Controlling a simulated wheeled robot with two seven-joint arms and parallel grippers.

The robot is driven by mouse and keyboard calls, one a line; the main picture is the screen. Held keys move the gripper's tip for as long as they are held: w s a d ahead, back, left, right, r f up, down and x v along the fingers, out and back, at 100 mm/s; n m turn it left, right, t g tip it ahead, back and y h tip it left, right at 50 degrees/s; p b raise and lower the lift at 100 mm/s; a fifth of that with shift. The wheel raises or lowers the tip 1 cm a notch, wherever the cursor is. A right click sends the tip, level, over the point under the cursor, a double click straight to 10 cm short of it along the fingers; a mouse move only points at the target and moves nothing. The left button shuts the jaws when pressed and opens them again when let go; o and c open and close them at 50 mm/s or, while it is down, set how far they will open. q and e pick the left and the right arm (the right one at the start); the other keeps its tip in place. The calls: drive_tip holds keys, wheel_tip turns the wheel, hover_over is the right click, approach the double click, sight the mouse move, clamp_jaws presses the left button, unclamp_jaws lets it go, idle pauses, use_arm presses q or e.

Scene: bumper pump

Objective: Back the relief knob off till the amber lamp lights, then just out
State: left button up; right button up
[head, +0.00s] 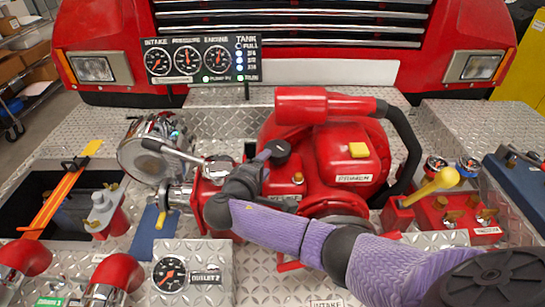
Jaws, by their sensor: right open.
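My right arm comes in from the lower right in a purple sleeve. Its dark wrist bends upward over the red pump (325,165), and my right gripper (266,157) is small and partly hidden by the wrist. It is open, with its tip close beside a black round knob (279,151) on the pump; I cannot tell whether they touch. This black knob may be the relief knob, but no label on it is readable. The gauge panel (200,60) stands at the back, with a green lamp (206,78) lit. I cannot make out a lit amber lamp. My left gripper is not in view.
A chrome valve body (152,150) with a lever stands left of the pump. A yellow PRIMER button (358,150) is on the pump's right side. A yellow-handled lever (436,184) rises from a red block at right. An open dark bay (40,190) lies at left.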

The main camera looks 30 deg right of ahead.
sight(275, 159)
drive_tip(key=x, duration=0.3)
drive_tip(key=shift+w+d+f+b, duration=0.1)
drive_tip(key=shift+w+d+b, duration=0.05)
drive_tip(key=shift+d+b, duration=0.15)
clamp_jaws()
drive_tip(key=p, duration=0.1)
drive_tip(key=n+t+y+p, duration=0.1)
drive_tip(key=n+t+p, duration=0.1)
drive_tip(key=shift+s+d+r+y, duration=0.25)
drive_tip(key=shift+s+r+y, duration=0.05)
drive_tip(key=shift+s+y, duration=0.1)
drive_tip(key=shift+d+f+n+t+y+p, duration=0.1)
drive_tip(key=shift+f+n+t+y+p, duration=0.2)
drive_tip(key=shift+n+t+y, duration=0.4)
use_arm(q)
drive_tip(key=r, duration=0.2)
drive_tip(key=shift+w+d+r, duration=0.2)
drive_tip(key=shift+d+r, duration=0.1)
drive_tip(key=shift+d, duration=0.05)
use_arm(e)
unclamp_jaws()
